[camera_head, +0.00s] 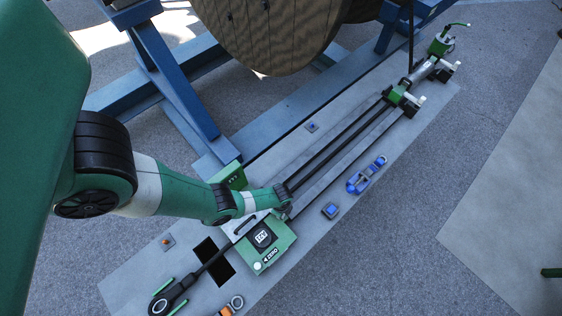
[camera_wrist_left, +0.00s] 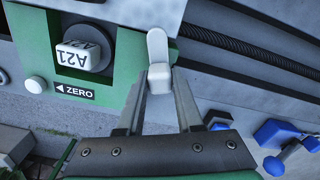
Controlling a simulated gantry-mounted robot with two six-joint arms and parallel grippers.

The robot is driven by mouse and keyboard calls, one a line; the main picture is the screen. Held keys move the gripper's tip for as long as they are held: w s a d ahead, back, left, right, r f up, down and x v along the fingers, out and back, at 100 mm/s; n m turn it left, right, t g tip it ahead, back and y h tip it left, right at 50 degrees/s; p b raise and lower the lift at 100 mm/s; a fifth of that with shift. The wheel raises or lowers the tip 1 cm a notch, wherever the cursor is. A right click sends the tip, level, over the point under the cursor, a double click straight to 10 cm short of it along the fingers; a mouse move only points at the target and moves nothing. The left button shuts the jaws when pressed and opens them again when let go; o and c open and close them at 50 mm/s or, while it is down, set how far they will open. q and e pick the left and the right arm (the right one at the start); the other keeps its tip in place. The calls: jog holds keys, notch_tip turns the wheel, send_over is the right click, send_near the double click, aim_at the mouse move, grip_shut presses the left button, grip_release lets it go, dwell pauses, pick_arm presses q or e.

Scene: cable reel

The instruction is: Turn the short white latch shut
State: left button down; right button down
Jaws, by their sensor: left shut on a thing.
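The short white latch (camera_wrist_left: 157,48) stands at the edge of the green box in the left wrist view, its paddle pointing up in the picture. My left gripper (camera_wrist_left: 160,82) is shut on its lower end, with one finger on each side. The green box (camera_head: 275,256) carries a dial marked A21 (camera_wrist_left: 82,55) and a ZERO label (camera_wrist_left: 75,92). In the head view my left gripper (camera_head: 284,208) is at the box's upper right corner, and the latch cannot be made out there. My right gripper is not in view.
Black cables (camera_head: 338,144) run from the box toward green clamps (camera_head: 403,97) at upper right. A blue shackle (camera_head: 366,175) and a blue square piece (camera_head: 330,210) lie on the grey plate. A large wooden reel (camera_head: 280,35) on a blue frame (camera_head: 172,85) stands behind.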

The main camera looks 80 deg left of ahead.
pick_arm(q)
jog(key=shift+m, duration=1.9)
jog(key=c, duration=0.6)
grip_release()
jog(key=shift+o, duration=0.2)
